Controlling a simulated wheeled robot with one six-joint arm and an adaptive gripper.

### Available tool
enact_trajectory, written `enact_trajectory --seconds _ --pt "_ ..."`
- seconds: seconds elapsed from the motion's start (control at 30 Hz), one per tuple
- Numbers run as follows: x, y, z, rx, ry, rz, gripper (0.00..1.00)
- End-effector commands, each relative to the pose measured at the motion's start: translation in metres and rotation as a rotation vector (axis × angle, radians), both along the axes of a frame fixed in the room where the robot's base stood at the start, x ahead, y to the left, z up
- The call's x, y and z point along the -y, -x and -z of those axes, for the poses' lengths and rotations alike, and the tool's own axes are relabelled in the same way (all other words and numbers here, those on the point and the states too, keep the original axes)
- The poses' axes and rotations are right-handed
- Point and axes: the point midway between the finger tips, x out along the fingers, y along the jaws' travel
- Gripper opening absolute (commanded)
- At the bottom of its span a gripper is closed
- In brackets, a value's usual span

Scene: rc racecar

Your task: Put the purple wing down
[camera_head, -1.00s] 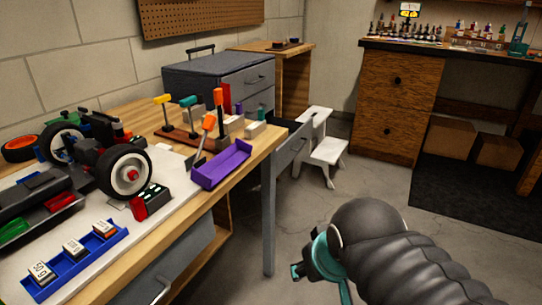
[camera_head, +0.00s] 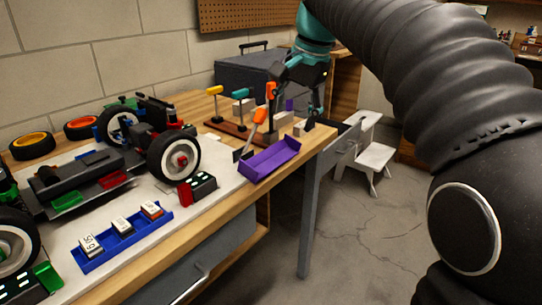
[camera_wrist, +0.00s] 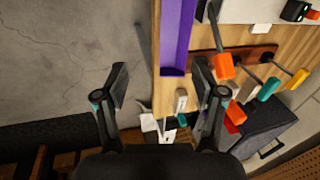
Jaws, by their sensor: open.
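The purple wing (camera_head: 270,160), a long piece with raised edges, lies on the wooden workbench at its right edge. In the wrist view the wing (camera_wrist: 175,38) runs along the bench edge, ahead of the fingers. My gripper (camera_head: 298,97) is above the bench's far right corner, beyond the wing and apart from it. In the wrist view my gripper (camera_wrist: 160,88) is open, its two black fingers wide apart with nothing held between them. The bench edge and floor show between and beyond the fingers.
Beside the wing stands a wooden rack of tools with orange (camera_head: 259,115), teal and yellow handles. The racecar (camera_head: 100,165) and a blue weight tray (camera_head: 122,240) are to the left. A grey tool chest (camera_head: 240,80) is behind. A white step stool (camera_head: 372,155) stands on the floor.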

Motion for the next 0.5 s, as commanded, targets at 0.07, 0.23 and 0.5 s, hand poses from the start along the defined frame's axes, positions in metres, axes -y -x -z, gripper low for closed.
enact_trajectory --seconds 0.07,0.23,0.5 --pt "-0.009 -0.012 -0.002 -0.021 -0.01 0.02 0.7" --pt "-0.017 -0.022 -0.002 -0.044 -0.022 0.047 0.7" --pt "-0.026 -0.028 0.038 -0.049 -0.023 0.049 0.7"
